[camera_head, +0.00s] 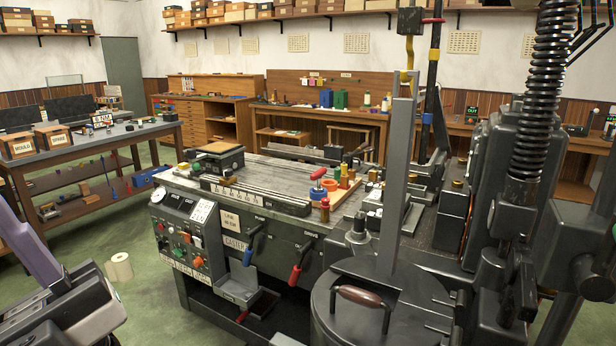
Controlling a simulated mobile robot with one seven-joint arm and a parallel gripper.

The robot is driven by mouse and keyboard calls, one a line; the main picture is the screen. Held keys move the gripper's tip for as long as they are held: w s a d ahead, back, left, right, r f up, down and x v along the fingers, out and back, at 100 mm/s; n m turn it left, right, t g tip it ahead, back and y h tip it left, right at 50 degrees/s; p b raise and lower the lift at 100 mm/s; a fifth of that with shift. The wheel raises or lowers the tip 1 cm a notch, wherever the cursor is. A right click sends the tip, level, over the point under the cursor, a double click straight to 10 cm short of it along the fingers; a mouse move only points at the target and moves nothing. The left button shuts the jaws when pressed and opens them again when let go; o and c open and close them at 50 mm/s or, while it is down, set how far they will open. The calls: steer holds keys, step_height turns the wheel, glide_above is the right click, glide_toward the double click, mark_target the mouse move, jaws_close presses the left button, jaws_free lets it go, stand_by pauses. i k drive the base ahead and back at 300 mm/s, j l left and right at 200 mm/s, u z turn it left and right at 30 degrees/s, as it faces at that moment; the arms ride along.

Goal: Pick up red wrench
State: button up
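A tool or lever with a red grip (296,274) hangs tilted on the front side of the dark type-casting machine (335,252). Its dark metal upper end meets the machine near the top edge. It may be the red wrench, but I cannot tell a wrench from a lever here. A similar one with a blue grip (248,254) hangs to its left. Part of my arm shows at the lower left, well apart from these; no gripper fingers can be made out.
A round dark pot (350,312) with a brown-handled lid stands at the front, right of the red grip. A control panel (180,240) is on the machine's left. A paper roll (119,267) lies on the green floor. A workbench (90,145) stands at left, with open floor between.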

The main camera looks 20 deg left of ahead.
mark_target(317, 176)
steer(key=i+j, duration=0.1)
steer(key=j, duration=0.4)
steer(key=i+j+z, duration=0.1)
steer(key=j, duration=0.45)
steer(key=i+j, duration=0.1)
steer(key=j, duration=0.4)
steer(key=i+j+z, duration=0.15)
steer(key=j, duration=0.4)
steer(key=i+j, duration=0.15)
steer(key=j, duration=0.15)
steer(key=i+j+z, duration=0.1)
steer(key=i+j, duration=0.25)
steer(key=j, duration=0.3)
steer(key=i+j, duration=0.1)
steer(key=i, duration=0.3)
steer(key=i+j+z, duration=0.1)
steer(key=i, duration=0.3)
steer(key=i+j, duration=0.15)
steer(key=i, duration=0.25)
